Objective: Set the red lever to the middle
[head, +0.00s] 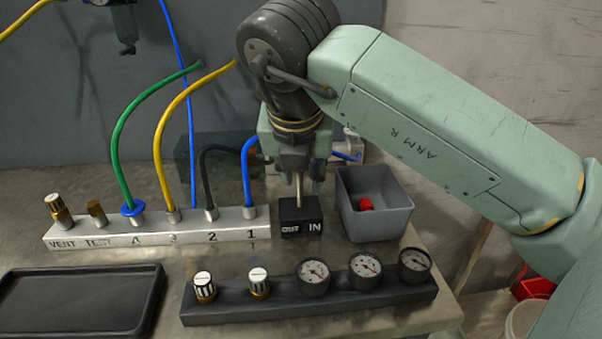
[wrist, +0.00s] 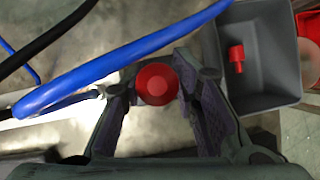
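The red lever shows in the wrist view as a round red knob (wrist: 158,84) seen end-on between my fingers. In the head view its pale stem (head: 299,193) rises nearly upright from a black block (head: 301,214) with white lettering, "IN" on its right side; my gripper hides the knob there. My gripper (head: 300,181) points down above the block. Its fingertips (wrist: 158,72) are apart, one on each side of the knob. It looks open, with small gaps; contact is hard to judge.
A grey bin (head: 375,221) holding a red piece (head: 365,203) stands close right of the block. A numbered manifold (head: 160,232) with hoses is close left; the blue hose (wrist: 120,60) passes near my fingers. A gauge strip (head: 310,300) lies in front, a black tray (head: 80,300) front left.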

